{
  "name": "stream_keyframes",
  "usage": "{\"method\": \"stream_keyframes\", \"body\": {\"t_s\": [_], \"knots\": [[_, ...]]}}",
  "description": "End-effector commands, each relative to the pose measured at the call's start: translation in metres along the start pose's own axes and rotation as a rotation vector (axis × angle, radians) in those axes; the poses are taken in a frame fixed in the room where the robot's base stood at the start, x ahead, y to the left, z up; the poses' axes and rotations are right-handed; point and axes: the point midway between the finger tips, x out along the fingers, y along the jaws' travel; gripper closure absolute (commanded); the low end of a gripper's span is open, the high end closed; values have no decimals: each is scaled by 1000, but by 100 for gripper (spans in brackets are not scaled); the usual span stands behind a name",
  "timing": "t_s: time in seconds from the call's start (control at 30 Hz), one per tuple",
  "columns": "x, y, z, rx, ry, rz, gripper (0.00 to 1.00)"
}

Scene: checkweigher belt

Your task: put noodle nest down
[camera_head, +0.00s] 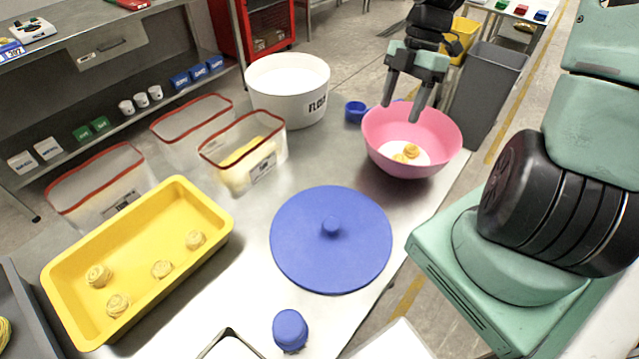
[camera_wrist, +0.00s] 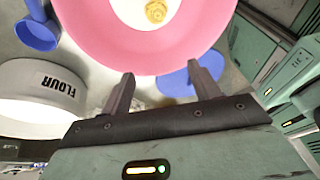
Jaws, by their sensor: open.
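A pink bowl (camera_head: 440,132) stands near the right edge of the steel table, with white at its bottom. Pale yellow noodle nests (camera_head: 411,151) lie inside it, looking like two close together. The wrist view also shows the pink bowl (camera_wrist: 215,25) and a noodle nest (camera_wrist: 155,11) at its top edge. My gripper (camera_head: 400,112) is open and empty above the bowl's far side; in the wrist view its fingers (camera_wrist: 160,72) are spread, apart from the nests. A yellow tray (camera_head: 190,262) at the left holds several more noodle nests (camera_head: 162,269).
A blue round lid (camera_head: 330,265) lies in front of the bowl. A white flour tub (camera_head: 287,105) and a blue cup (camera_head: 355,112) stand behind left. Clear red-rimmed containers (camera_head: 262,160) stand near the tray. A grey bin (camera_head: 482,90) is beyond the table.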

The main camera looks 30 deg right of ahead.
Motion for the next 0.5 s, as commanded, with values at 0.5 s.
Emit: {"method": "stream_keyframes", "body": {"t_s": [0.5], "knots": [[41, -49, -212, 515, -244, 74, 39]]}}
